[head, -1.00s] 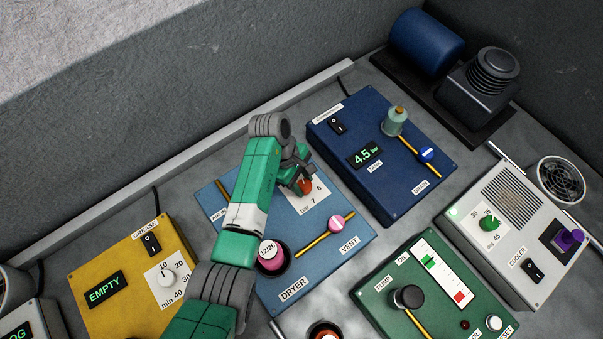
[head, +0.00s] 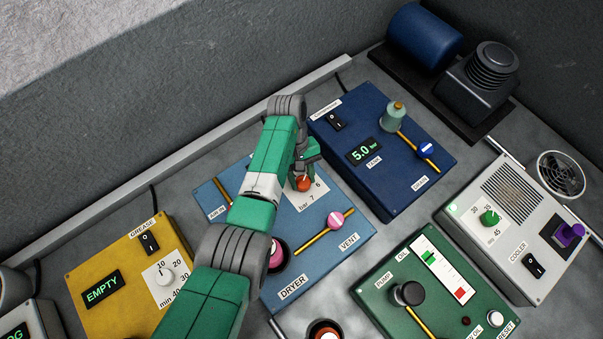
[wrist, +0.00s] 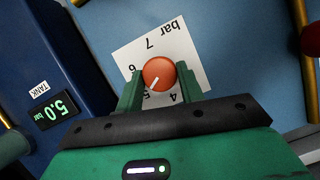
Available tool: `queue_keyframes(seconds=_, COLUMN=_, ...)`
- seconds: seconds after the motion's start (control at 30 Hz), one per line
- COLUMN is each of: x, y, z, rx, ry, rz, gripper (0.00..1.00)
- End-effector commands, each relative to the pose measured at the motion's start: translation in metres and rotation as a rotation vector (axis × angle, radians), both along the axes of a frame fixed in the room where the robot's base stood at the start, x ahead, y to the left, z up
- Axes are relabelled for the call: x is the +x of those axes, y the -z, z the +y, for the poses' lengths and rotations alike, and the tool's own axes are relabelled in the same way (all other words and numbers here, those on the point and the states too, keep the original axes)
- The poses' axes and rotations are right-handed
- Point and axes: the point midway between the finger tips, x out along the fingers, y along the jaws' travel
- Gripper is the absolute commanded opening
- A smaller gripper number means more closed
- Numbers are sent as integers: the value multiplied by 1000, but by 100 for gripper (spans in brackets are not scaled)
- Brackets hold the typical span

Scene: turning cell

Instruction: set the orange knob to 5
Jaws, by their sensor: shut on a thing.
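The orange knob (head: 303,184) sits on a white scale plate marked in bar on the blue dryer box (head: 335,258). My gripper (head: 302,168) is over it in the head view. In the wrist view the gripper's fingers (wrist: 160,77) stand on either side of the knob (wrist: 158,72), shut on it. The knob's white pointer line slants down and left, toward the 5, which is partly hidden by the gripper. The 4, 6 and 7 can be read. The TANK display (head: 364,152) on the dark blue box reads 5.0; it also shows in the wrist view (wrist: 57,110).
The dark blue box (head: 390,190) stands close to the right of my gripper, with a pale green knob (head: 393,118) on it. A pink knob (head: 335,219) on a yellow rod is below the orange knob. Yellow, green and grey boxes stand around.

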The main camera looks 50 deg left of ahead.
Motion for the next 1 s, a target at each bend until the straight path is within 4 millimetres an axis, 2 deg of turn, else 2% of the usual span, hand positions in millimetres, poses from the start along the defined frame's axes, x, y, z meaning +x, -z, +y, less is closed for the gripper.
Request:
queue_keyframes(seconds=0.53, x=0, y=1, z=0, rx=1, ry=22, rz=0, gripper=15)
queue_keyframes(seconds=0.57, x=0, y=1, z=0, rx=1, ry=22, rz=0, gripper=39)
queue_keyframes(seconds=0.67, x=0, y=1, z=0, rx=1, ry=22, rz=0, gripper=59)
queue_keyframes(seconds=0.9, x=0, y=0, z=0, rx=1, ry=22, rz=0, gripper=59)
queue_keyframes(seconds=1.0, x=1, y=-8, z=3, rx=1, ry=22, rz=-1, gripper=59)
